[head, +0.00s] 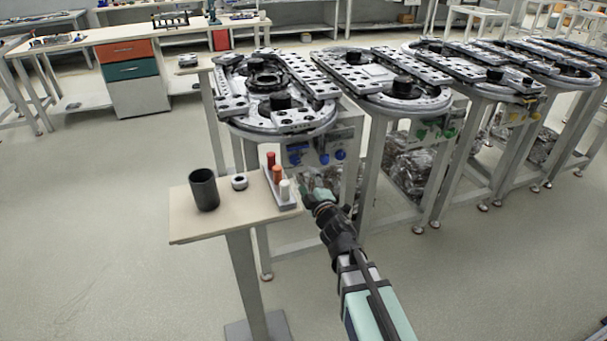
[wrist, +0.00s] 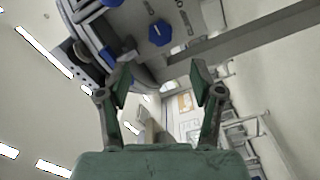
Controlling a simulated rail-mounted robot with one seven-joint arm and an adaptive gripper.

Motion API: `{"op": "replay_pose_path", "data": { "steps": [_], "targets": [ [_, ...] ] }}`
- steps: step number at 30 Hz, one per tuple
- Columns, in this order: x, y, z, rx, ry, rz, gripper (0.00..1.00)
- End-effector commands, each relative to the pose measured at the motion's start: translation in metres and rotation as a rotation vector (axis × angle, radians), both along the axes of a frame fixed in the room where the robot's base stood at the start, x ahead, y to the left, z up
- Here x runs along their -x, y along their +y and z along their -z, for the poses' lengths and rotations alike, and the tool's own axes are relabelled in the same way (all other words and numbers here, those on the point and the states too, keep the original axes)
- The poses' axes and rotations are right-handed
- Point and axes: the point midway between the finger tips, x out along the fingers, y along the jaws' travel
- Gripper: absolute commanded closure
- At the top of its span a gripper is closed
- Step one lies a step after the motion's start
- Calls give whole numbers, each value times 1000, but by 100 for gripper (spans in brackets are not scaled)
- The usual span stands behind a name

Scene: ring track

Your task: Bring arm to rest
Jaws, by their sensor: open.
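My gripper (wrist: 162,85) is open and empty in the wrist view, with its two green-padded fingers spread apart. In the head view my gripper (head: 309,188) is at the end of my arm, just right of the small wooden-topped stand (head: 185,232) and in front of the nearest ring track (head: 262,133). It appears close to the rack of pegs, but I cannot tell the exact gap. The wrist view looks upward past the underside of the track, with blue knobs (wrist: 158,33) above the fingers.
The stand holds a dark cup (head: 204,190), a grey ring (head: 239,182) and a rack with red, orange and white pegs (head: 277,174). More ring tracks (head: 390,92) extend to the right. A workbench with drawers (head: 130,75) stands at the back left. The floor at the left is clear.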

Motion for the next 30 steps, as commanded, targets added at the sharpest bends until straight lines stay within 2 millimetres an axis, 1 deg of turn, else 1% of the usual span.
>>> {"op": "replay_pose_path", "data": {
  "steps": [1, 3, 17, 20, 22, 24, 25, 26, 27, 29, 30],
  "targets": [
    [6, -2, 0, 0, 0, 0, 34],
    [8, -3, 0, 0, 0, 0, 34],
    [7, -4, 0, -5, 3, 3, 34],
    [4, -11, 7, -14, 40, 40, 34],
    [1, -23, 16, -37, 94, 97, 34],
    [0, -39, 31, -78, 175, 177, 34],
    [1, -47, 41, -98, 220, 218, 34],
    [4, -56, 56, -118, 275, 263, 34],
    [9, -68, 80, -147, 356, 325, 34],
    [21, -87, 117, -180, 473, 413, 34],
    [32, -98, 141, -201, 548, 468, 34]
  ]
}}
